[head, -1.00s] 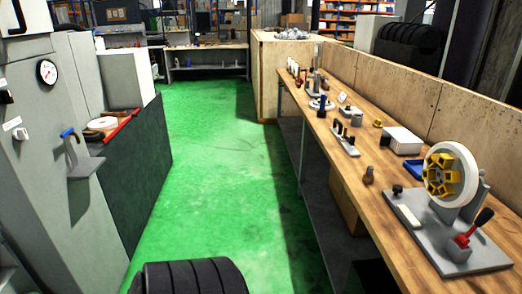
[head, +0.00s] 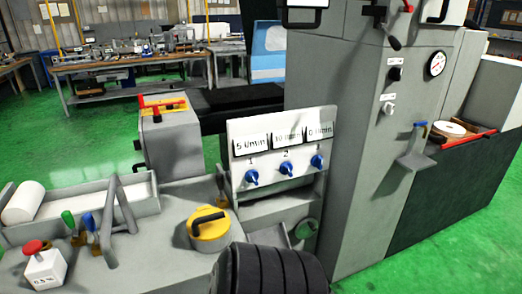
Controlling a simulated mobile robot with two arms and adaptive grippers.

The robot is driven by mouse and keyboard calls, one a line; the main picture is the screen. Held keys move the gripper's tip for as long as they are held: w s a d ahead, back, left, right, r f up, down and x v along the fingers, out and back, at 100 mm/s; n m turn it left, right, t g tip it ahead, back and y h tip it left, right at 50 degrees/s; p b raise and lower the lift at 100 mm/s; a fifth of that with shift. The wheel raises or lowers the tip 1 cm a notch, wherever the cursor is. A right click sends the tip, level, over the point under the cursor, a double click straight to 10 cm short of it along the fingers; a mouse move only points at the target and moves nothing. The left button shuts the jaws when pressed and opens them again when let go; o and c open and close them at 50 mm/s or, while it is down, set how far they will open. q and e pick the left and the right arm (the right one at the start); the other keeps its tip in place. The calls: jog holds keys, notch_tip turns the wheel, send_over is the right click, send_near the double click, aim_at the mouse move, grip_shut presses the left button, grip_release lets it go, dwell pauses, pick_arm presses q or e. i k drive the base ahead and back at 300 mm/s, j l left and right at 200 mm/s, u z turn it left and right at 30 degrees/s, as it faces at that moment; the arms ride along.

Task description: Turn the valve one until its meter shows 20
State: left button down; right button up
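A white panel (head: 280,150) stands upright on the grey machine in the middle of the head view. It has three meters, each above a blue valve knob numbered 1, 2 and 3. Valve one (head: 251,177) is the leftmost knob. The meter above it (head: 250,145) appears to read 5 l/min. The meter over valve two (head: 287,139) appears to read 10 l/min. The meter over valve three (head: 319,133) appears to read 0 l/min.
A yellow disc with a black handle (head: 209,230), green and blue levers and a red-topped button box (head: 44,268) are on the machine's near left. A tall grey cabinet (head: 345,140) with a round gauge (head: 436,63) stands right of the panel. Green floor is open beyond.

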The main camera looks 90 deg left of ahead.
aim_at(252, 175)
jog(key=u, duration=2.85)
